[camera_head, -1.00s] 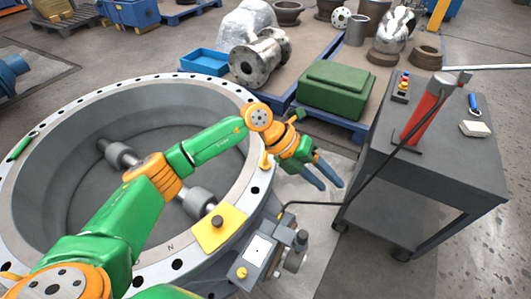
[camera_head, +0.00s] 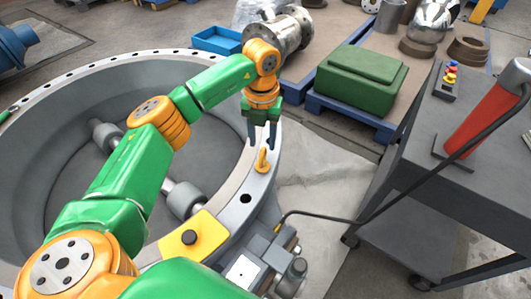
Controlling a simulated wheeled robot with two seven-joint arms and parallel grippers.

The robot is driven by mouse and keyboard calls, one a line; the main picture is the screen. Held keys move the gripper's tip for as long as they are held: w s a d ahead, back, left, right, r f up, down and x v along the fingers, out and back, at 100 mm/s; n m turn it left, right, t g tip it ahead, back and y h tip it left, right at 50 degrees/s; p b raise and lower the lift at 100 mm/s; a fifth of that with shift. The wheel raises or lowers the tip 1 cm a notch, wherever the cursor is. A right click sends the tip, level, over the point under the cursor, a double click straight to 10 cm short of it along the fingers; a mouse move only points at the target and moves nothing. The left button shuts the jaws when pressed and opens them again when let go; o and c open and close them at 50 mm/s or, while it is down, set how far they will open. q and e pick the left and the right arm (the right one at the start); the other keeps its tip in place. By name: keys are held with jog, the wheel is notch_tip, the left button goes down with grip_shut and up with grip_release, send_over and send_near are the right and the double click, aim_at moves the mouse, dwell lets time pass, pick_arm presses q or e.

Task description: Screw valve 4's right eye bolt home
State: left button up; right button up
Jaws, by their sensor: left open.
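The large grey butterfly valve (camera_head: 225,213) lies flat with its bolt-holed flange ring facing up. A yellow eye bolt (camera_head: 262,160) stands upright on the right side of the flange. My left gripper (camera_head: 261,142) points down just above and behind the eye bolt, with its two dark fingers apart. The fingertips are near the top of the eye; I cannot tell whether they touch it. The bolt's foot meets the flange, but its thread is hidden. My right gripper is not in view.
A yellow plate (camera_head: 187,237) and a grey actuator box (camera_head: 243,272) with a black cable sit at the valve's near right. A dark cart (camera_head: 400,165) with a red cylinder (camera_head: 487,118) stands at right. A green box (camera_head: 360,85) rests on a blue pallet behind.

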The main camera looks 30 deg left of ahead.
aim_at(262, 151)
pick_arm(q)
notch_tip(262, 151, down, 5)
jog(key=shift+s+f+b, duration=0.1)
jog(key=shift+b, duration=0.2)
grip_shut()
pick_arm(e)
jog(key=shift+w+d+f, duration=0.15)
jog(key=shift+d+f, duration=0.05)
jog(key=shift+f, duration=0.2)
pick_arm(q)
jog(key=shift+m, duration=0.3)
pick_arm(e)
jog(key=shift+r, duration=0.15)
